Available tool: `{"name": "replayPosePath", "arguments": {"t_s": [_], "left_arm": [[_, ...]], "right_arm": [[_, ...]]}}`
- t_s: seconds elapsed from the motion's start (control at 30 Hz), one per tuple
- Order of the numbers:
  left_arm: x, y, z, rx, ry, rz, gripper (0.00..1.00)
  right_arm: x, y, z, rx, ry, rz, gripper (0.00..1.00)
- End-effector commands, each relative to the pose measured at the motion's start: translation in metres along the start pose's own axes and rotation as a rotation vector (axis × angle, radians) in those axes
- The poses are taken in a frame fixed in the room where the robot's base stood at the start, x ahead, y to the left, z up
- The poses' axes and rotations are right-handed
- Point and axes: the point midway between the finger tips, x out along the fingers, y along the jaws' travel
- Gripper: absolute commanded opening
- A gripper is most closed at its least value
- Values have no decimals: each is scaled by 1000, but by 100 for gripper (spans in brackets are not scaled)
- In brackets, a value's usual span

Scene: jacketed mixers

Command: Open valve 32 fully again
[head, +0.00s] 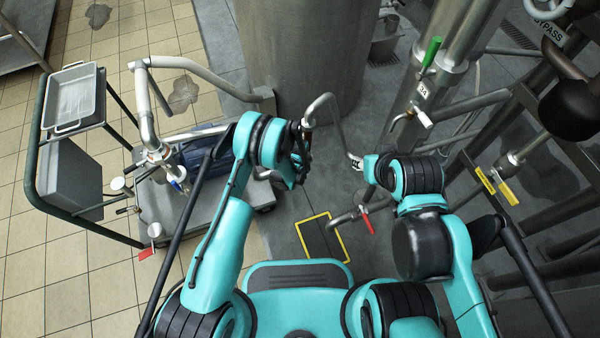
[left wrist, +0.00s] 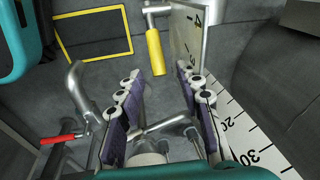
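No label clearly reads 32. A small tag (head: 422,91) on the upright pipe starts with 3, its second digit unclear. That pipe carries a green handle (head: 432,52) and a white-tipped lever (head: 421,116). A red handle (head: 367,222) sits on a low pipe near the floor, and a yellow handle (left wrist: 155,52) shows in the left wrist view. My left gripper (head: 298,168) is near the tank's foot. In the left wrist view its two fingers (left wrist: 160,112) are apart, with a metal rod and pipe fitting seen between them.
The large tank (head: 305,60) stands ahead. A cart (head: 165,205) with piping and a red handle (head: 146,254) is at left. A numbered scale (left wrist: 240,130) is right of my left fingers. A yellow-framed floor plate (head: 322,238) lies below. Pipes crowd the right.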

Motion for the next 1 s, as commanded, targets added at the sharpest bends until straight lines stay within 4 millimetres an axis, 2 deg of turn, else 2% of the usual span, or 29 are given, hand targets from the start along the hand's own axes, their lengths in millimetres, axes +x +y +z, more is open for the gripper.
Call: {"name": "replayPosePath", "arguments": {"t_s": [0.03,0.2,0.43,0.6,0.83,1.0], "left_arm": [[-12,0,0,0,0,0,36],[-49,0,0,0,0,0,36],[-82,0,0,0,0,0,36],[-90,0,0,0,0,0,36],[-90,0,0,0,0,0,36],[-78,-1,-5,3,-32,3,36]], "right_arm": [[0,0,0,0,0,0,36],[0,0,0,0,0,0,36],[0,0,0,0,0,0,36],[0,0,0,0,0,0,36],[0,0,0,0,0,0,36],[-10,0,-7,0,0,0,36]]}}
